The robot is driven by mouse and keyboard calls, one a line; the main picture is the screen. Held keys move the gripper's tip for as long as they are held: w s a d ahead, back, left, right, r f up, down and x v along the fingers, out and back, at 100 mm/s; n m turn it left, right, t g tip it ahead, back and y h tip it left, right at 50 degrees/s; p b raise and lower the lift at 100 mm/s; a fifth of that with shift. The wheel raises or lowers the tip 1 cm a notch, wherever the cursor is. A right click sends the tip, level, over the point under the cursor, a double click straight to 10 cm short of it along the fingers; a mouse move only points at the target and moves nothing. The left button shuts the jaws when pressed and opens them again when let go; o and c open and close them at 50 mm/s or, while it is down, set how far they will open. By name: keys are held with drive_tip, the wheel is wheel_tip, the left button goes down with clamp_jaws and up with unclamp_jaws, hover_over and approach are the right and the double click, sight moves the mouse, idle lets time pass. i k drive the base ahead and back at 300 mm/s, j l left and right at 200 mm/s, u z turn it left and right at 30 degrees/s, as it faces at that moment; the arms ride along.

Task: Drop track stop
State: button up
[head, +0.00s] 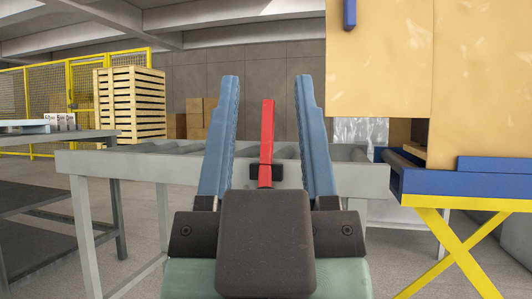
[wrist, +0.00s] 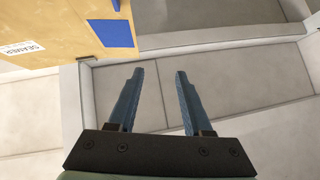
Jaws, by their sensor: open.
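A red bar (head: 267,130), which looks like the track stop, stands upright at the near side rail of the grey roller conveyor (head: 120,163). A small dark bracket sits across its lower part. My gripper (head: 267,80) is open, its two blue fingers pointing up in the head view. The red bar shows in the gap between the fingers, apart from both; it appears to be beyond them. The gripper body hides the bar's lower end. In the wrist view my open gripper (wrist: 159,72) has nothing between its fingers, and no red bar shows there.
A tan seamer housing (head: 385,60) stands at right by a blue table (head: 460,182) on yellow crossed legs. Its labelled panel (wrist: 60,30) shows in the wrist view. A grey table (head: 60,138) is at left. Slatted crates (head: 130,105) and yellow fencing (head: 85,80) stand behind.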

sight(265, 178)
drive_tip(key=i+j+z, duration=0.35)
drive_tip(key=j, duration=0.25)
drive_tip(key=i+j+z, duration=0.15)
drive_tip(key=i+j, duration=0.1)
drive_tip(key=j, duration=0.1)
